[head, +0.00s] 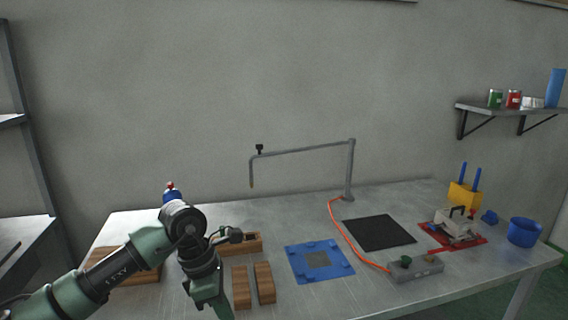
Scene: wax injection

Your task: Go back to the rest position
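My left arm comes in from the lower left and bends down at the wrist, over the front left of the table (330,290). My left gripper (212,300) points down near the bottom edge of the head view, left of two wooden blocks. Its fingertips are not clear, so I cannot tell whether it is open or shut. I see nothing clearly held in it. My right arm and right gripper are not in view.
Two wooden blocks (241,288) (265,283), a wooden tray (248,243), a blue mat (335,272), a black mat (380,233), a grey box (428,271) with an orange hose, a red mat (478,241) with a metal device and a blue cup (523,232) occupy the table.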

